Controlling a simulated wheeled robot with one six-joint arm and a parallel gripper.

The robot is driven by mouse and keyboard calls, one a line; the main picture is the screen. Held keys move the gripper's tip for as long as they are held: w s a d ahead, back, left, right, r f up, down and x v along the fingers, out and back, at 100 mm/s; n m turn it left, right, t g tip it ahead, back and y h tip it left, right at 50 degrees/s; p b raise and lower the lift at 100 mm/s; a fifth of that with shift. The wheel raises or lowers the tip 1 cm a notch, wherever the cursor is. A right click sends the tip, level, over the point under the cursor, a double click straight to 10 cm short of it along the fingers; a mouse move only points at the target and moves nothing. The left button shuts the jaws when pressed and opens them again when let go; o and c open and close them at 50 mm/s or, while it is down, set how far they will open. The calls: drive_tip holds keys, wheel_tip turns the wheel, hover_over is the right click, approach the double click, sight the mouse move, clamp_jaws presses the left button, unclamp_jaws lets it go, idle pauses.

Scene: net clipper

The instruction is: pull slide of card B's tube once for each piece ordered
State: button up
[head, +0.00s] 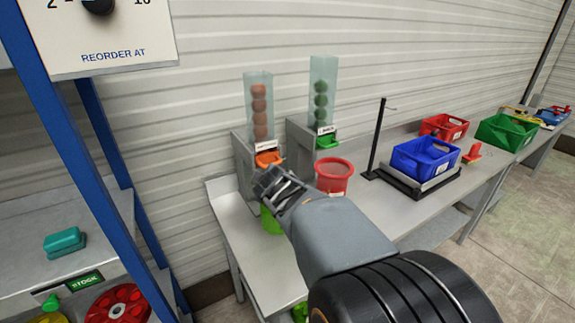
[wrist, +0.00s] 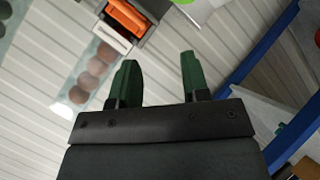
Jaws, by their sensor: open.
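Two clear tubes stand on the bench in the head view. The left tube (head: 258,100) holds several brown balls, and an orange slide (head: 268,158) sits at its foot. The right tube (head: 322,90) holds several green balls, with a green slide (head: 328,141) below. Each has a small white card too small to read, so I cannot tell which is B. My gripper (head: 272,190) is close below the orange slide. In the wrist view, my gripper (wrist: 160,72) is open and empty, and the orange slide (wrist: 127,18) lies beyond the left fingertip, apart from it.
A red bowl (head: 334,175) stands below the right tube, and a green container (head: 270,221) is partly hidden behind my arm. A blue bin (head: 425,157) sits on a black stand by a thin post (head: 376,140). A blue rack post (head: 100,130) rises at left.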

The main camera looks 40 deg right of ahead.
drive_tip(key=w+d+f+n+t+y+p, duration=0.1)
drive_tip(key=w+d+n+t+y, duration=0.3)
drive_tip(key=d+n, duration=0.55)
drive_tip(key=shift+n+g+h, duration=0.35)
drive_tip(key=shift+g+h, duration=0.05)
drive_tip(key=b+x, duration=0.2)
drive_tip(key=x, duration=0.8)
drive_tip(key=shift+w+f, duration=0.25)
drive_tip(key=shift+w, duration=0.05)
clamp_jaws()
drive_tip(key=s+a+b, duration=0.1)
drive_tip(key=s, duration=0.9)
drive_tip(key=shift+s+a, duration=0.25)
drive_tip(key=shift+s, duration=0.05)
